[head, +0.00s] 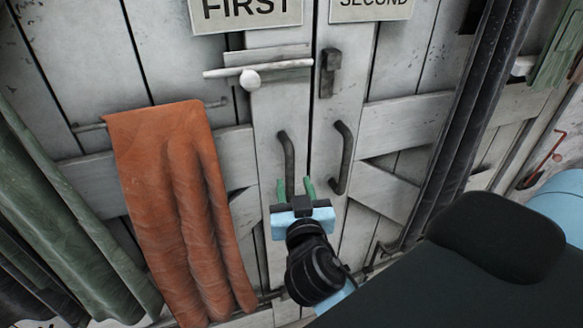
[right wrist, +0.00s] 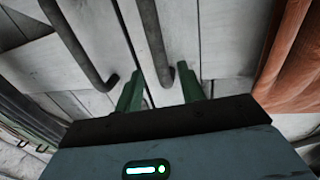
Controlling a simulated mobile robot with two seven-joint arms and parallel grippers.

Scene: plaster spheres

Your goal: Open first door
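The first door (head: 265,115), under the FIRST sign (head: 246,8), is whitewashed planks. It looks shut against the second door (head: 385,130). Its dark curved handle (head: 288,155) stands left of the seam and also shows in the right wrist view (right wrist: 152,35). A pale bolt with a round knob (head: 250,79) lies across the door's upper part; I cannot tell if it is drawn. My right gripper (head: 296,188) is open at the handle's lower end. In the right wrist view its green fingertips (right wrist: 162,90) flank the handle, without clear contact. My left gripper is out of view.
The second door has its own curved handle (head: 343,158) close on the right and a dark latch (head: 329,73) above. An orange cloth (head: 180,200) hangs at left, green cloth (head: 65,205) farther left.

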